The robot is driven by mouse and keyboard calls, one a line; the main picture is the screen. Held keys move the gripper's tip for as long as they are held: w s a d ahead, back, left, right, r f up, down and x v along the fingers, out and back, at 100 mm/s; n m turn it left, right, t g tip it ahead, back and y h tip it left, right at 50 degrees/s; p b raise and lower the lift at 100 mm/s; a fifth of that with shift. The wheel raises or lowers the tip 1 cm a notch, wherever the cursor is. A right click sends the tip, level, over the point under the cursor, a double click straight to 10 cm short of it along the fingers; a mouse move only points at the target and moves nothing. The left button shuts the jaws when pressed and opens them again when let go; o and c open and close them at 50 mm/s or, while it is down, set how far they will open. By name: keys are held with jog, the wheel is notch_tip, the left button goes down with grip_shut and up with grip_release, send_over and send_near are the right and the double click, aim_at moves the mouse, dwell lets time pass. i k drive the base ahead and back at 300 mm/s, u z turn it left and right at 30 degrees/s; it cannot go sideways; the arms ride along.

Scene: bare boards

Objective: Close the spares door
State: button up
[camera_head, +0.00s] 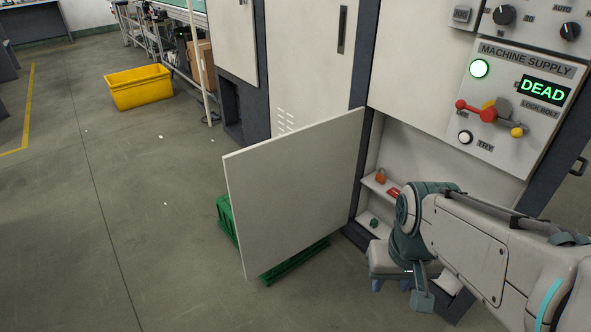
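The spares door (295,195) is a plain pale panel, low on the cabinet. It is swung wide open, hinged at its right edge, and sticks out to the left over the floor. The opening shows a shelf (375,186) with an orange padlock (381,176) and a red item (393,192); a small green item (374,222) lies below. My gripper (391,285) is in front of the opening, right of the door and apart from it. Its two bluish fingertips point down and look apart, with nothing seen between them. My arm hides the right part of the opening.
A green crate (226,215) stands on the floor behind the door, partly hidden, with its edge showing below the panel. A yellow bin (138,88) is farther back. The machine supply panel (515,100) is above the opening. The floor at left is clear.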

aim_at(288, 192)
jog(key=u, duration=1.75)
jog(key=i, duration=3.1)
jog(key=z, duration=3.75)
jog(key=k, duration=0.2)
jog(key=u, duration=0.1)
